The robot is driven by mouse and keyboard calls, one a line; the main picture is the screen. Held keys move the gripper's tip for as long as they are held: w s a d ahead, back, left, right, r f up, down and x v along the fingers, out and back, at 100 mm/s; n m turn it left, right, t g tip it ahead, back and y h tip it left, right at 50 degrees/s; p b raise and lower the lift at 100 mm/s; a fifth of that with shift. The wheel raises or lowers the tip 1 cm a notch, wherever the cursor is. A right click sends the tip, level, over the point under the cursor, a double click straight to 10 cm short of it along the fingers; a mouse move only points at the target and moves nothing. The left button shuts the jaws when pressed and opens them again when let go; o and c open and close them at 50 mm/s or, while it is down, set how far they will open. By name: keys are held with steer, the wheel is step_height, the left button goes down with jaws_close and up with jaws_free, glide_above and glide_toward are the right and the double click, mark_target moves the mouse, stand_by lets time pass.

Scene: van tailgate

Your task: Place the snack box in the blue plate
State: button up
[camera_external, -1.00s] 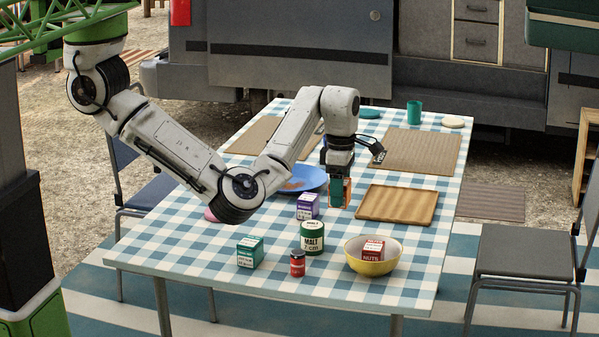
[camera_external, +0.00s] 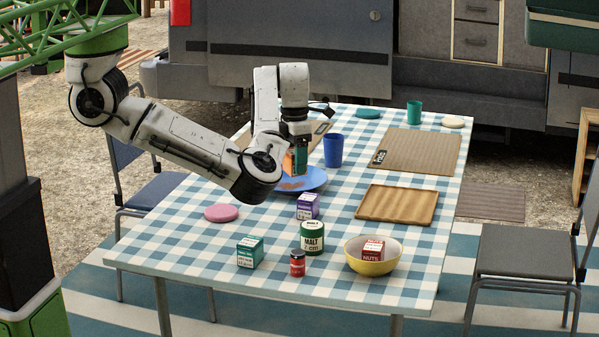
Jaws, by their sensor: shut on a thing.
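A blue cup (camera_external: 333,150) stands just right of the plate. A wooden tray (camera_external: 397,205) lies right.

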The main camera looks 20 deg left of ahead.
steer(key=w+a+n+b, duration=0.2)
steer(key=w+a+n, duration=0.35)
steer(key=a, duration=0.55)
steer(key=b, duration=0.4)
glide_toward(289, 189)
steer(key=shift+s+a+f, duration=0.15)
steer(key=shift+s, duration=0.25)
steer(key=shift+s+a+f, duration=0.1)
steer(key=shift+s, duration=0.25)
steer(key=shift+w+d+f, duration=0.15)
steer(key=shift+w+f, duration=0.5)
steer(key=shift+f, duration=0.1)
steer(key=shift+f+b, duration=0.3)
steer(key=shift+f, duration=1.25)
steer(key=shift+f, duration=0.1)
steer(key=shift+f, duration=0.45)
steer(key=o, duration=1.1)
steer(key=shift+r, duration=0.1)
